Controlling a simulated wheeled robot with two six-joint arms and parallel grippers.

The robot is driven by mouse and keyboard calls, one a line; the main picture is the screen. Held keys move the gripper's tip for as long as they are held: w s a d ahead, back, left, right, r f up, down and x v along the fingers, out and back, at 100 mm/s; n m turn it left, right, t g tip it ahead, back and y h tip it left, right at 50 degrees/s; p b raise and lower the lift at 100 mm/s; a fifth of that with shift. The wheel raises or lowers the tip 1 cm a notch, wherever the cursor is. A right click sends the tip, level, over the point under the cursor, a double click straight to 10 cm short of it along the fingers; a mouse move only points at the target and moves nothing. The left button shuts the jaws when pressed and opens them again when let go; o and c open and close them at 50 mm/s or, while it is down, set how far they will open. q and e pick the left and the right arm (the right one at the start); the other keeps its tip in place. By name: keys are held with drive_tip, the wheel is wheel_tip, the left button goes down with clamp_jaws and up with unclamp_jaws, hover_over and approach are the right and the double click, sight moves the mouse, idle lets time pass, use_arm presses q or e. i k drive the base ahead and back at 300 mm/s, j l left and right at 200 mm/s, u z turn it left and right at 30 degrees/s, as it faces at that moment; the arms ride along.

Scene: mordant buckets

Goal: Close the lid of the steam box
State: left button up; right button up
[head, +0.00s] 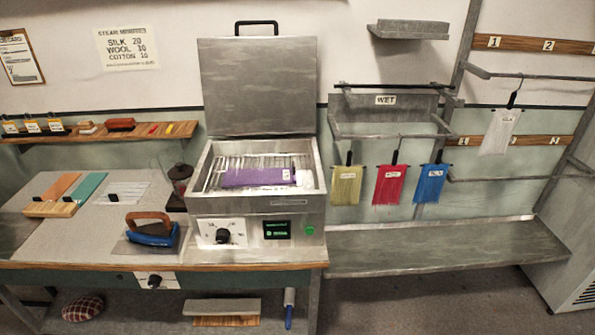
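The steam box (255,203) is a grey metal box at the right end of the work table. Its lid (258,85) stands open, upright behind the box, with a black handle (257,24) on its top edge. Inside, a purple cloth piece (258,176) with a white tag lies on a wire rack. The box front carries a black knob (222,236), a small green-lit display (277,230) and a green button (309,230). Neither of my grippers shows in the head view.
A blue iron with a brown handle (151,231) stands left of the box. Yellow, red and blue (430,184) fringed pieces hang at right under the WET rack. A low grey bench (440,248) below them is clear.

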sight(251, 84)
drive_tip(key=i+l+u, duration=0.15)
drive_tip(key=i, duration=0.35)
drive_tip(key=i+l+u, duration=0.2)
drive_tip(key=i+l, duration=0.15)
drive_tip(key=i, duration=0.2)
drive_tip(key=i+l+u, duration=0.15)
drive_tip(key=i+l, duration=0.2)
drive_tip(key=i, duration=0.1)
